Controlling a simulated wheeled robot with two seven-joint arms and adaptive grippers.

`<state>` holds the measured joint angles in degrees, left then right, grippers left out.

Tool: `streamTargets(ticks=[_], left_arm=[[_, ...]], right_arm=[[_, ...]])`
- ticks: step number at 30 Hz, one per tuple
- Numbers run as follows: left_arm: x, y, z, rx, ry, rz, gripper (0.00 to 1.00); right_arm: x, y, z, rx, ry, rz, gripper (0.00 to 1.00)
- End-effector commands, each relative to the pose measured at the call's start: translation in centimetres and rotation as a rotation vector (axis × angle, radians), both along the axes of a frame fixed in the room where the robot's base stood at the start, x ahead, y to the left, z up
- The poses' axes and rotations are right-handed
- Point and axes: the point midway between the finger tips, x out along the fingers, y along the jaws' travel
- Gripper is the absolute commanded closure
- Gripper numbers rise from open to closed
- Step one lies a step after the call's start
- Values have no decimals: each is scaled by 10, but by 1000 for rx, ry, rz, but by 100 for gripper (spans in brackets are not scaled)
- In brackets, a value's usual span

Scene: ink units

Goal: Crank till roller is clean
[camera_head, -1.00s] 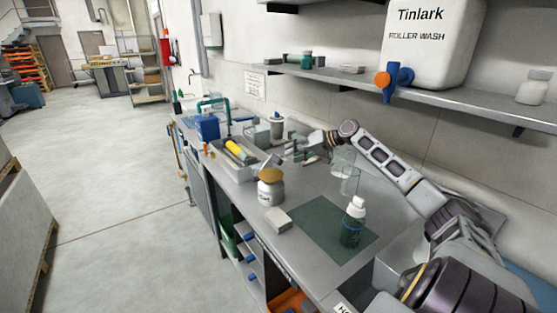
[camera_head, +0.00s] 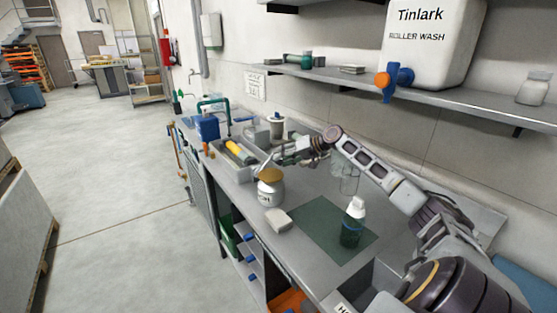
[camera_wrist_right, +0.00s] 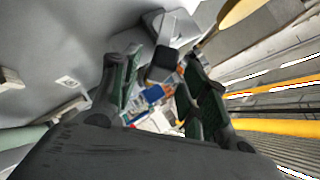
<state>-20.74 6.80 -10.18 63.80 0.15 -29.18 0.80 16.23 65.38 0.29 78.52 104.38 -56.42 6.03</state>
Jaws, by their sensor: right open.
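The yellow roller (camera_head: 238,150) lies in a light grey tray unit (camera_head: 228,171) on the bench. In the right wrist view, yellow strips, likely the roller (camera_wrist_right: 275,128), run along the right side. My right gripper (camera_head: 264,165) is by the unit's right side, behind the tan-lidded jar. In the wrist view my right gripper's green-padded fingers (camera_wrist_right: 162,72) stand apart. A dark block (camera_wrist_right: 162,64), perhaps the crank's grip, shows between or just beyond the fingertips; I cannot tell if they touch. How clean the roller is cannot be told. My left gripper is out of view.
A white jar (camera_head: 268,190) with a tan lid stands close in front of my right gripper. Clear glassware (camera_head: 349,180) stands behind. A shelf (camera_head: 450,105) overhangs the bench.

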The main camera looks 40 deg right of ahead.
Motion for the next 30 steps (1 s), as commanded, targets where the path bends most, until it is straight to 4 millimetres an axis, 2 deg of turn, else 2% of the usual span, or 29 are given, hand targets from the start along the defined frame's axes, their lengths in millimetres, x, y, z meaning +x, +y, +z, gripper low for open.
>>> streamTargets(ticks=[12, 26, 27, 30], left_arm=[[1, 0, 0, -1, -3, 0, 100], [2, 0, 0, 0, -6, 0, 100], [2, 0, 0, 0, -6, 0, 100], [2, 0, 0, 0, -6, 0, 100]], right_arm=[[17, 9, -11, 1, -2, -1, 55], [20, 11, -13, 0, -1, -1, 55], [20, 11, -13, 0, -1, -1, 57], [20, 11, -13, 0, -1, -1, 70]])
